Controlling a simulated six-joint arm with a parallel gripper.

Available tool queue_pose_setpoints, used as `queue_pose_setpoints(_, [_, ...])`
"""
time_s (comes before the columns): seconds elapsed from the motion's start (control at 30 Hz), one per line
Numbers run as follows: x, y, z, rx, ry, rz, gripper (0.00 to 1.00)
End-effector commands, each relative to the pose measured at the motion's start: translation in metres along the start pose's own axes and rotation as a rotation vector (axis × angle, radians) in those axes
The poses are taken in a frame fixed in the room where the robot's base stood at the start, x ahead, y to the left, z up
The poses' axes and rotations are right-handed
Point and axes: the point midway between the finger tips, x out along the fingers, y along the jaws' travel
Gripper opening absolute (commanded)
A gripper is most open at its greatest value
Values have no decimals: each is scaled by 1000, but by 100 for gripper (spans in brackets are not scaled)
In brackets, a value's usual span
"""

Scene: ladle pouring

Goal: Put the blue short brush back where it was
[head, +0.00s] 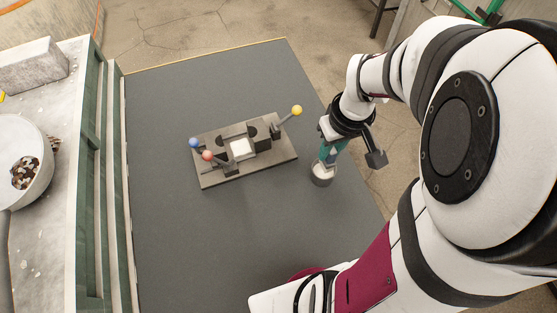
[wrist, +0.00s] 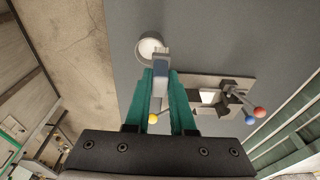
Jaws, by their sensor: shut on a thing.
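My gripper (head: 328,158) points down at the right side of the dark table, and its teal fingers are shut. A small round white cup (head: 322,178) stands just below the fingertips.
A grey fixture (head: 205,180) with blue (head: 194,143), red (head: 208,155) and yellow (head: 297,110) balls on rods stands left of my gripper. A counter with a white bowl (head: 41,155) is at the far left. The table's front is clear.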

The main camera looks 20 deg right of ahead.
Motion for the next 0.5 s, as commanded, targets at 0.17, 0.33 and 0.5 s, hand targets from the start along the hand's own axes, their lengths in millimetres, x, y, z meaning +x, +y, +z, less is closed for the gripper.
queue_pose_setpoints(0.17, [2,7,40,10,3,6,0])
queue_pose_setpoints(0.33, [30,-25,26,-4,-2,2,0])
queue_pose_setpoints(0.5, [64,-65,0,-1,-2,3,0])
